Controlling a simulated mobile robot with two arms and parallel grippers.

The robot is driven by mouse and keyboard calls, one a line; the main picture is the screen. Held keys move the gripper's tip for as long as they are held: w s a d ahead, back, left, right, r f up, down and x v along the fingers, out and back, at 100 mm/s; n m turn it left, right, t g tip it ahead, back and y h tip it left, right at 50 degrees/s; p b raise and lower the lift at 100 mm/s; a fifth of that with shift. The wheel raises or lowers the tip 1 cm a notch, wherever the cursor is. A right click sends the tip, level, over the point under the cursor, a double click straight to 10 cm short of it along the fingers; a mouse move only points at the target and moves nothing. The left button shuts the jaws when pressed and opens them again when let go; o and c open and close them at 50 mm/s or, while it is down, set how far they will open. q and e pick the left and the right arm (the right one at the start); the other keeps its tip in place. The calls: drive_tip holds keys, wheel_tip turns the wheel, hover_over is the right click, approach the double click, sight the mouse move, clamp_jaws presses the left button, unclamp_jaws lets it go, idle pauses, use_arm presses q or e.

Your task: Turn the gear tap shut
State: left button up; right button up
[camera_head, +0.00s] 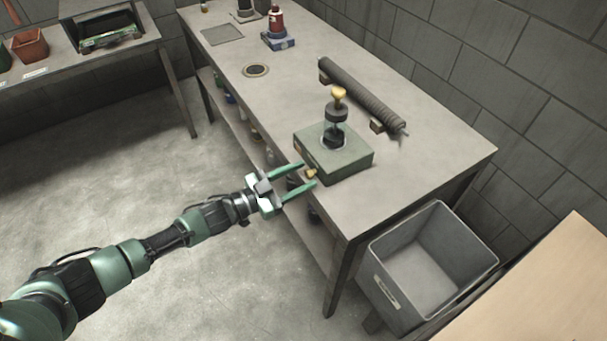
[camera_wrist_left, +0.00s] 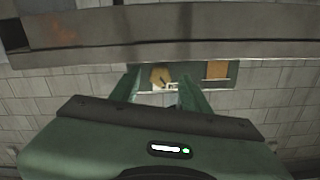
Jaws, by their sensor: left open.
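A green box (camera_head: 333,152) stands near the front edge of the grey workbench. A dark fitting with a brass top (camera_head: 338,96) rises from it. A small brass knob (camera_head: 311,173) sticks out of the box's front face; I take it to be the tap. It also shows in the left wrist view as a round brass piece (camera_wrist_left: 160,75). My left gripper (camera_head: 307,174) is open, its green fingers at the bench edge, one on each side of the knob. In the left wrist view the knob appears between the fingers (camera_wrist_left: 160,88). Contact cannot be told. My right gripper is not in view.
The workbench (camera_head: 420,165) carries a ribbed dark tube (camera_head: 362,92) behind the box and a red bottle on a blue box (camera_head: 278,38) farther back. A grey bin (camera_head: 432,262) stands at the right end. The bench front edge lies close below my left gripper.

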use_arm(q)
drive_tip(key=shift+w+d, duration=0.35)
drive_tip(key=shift+d, duration=0.1)
drive_tip(key=shift+c, duration=0.3)
clamp_jaws()
drive_tip(key=shift+m, duration=0.7)
drive_tip(key=shift+o, duration=0.3)
unclamp_jaws()
drive_tip(key=b+v, duration=0.1)
drive_tip(key=v, duration=0.7)
